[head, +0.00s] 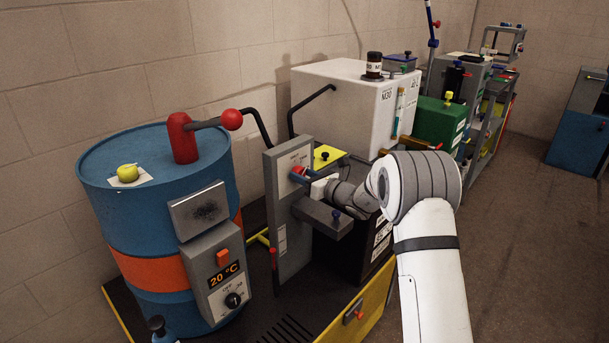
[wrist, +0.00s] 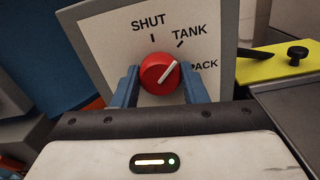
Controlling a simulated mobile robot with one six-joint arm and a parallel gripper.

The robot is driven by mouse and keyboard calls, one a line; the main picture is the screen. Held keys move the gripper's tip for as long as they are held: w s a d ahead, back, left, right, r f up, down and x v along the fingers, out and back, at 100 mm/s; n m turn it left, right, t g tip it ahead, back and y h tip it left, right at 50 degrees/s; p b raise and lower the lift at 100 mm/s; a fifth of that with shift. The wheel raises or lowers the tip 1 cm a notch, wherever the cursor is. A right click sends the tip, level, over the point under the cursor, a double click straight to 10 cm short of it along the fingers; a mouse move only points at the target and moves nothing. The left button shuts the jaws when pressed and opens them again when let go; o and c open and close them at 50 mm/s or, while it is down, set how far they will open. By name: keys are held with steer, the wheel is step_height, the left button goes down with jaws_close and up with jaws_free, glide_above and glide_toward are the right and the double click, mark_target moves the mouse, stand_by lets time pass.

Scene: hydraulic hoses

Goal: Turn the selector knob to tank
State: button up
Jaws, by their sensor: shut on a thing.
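The red selector knob (wrist: 158,72) sits on a pale plate (wrist: 112,45) marked SHUT, TANK and PACK. Its white pointer line slants up and right, roughly in line with the TANK tick, between the SHUT and PACK marks. My gripper (wrist: 160,78) has one blue finger on each side of the knob and is shut on it. In the head view the knob (head: 297,170) is a small red spot on the upright grey panel (head: 290,225), with my gripper (head: 308,180) against it, partly hiding it.
A blue drum (head: 130,210) with a red-ball lever (head: 231,120) stands left of the panel. A grey ledge (head: 322,217) juts out just below my gripper. A white box (head: 340,90) and a yellow plate (head: 326,157) are behind.

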steer(key=shift+s+f+m, duration=0.1)
steer(key=shift+f+m, duration=0.1)
steer(key=shift+m, duration=0.1)
stand_by(0.4)
steer(key=o, duration=1)
steer(key=shift+r, duration=0.15)
steer(key=v, duration=0.7)
steer(key=shift+s+d, duration=0.25)
steer(key=shift+d, duration=0.05)
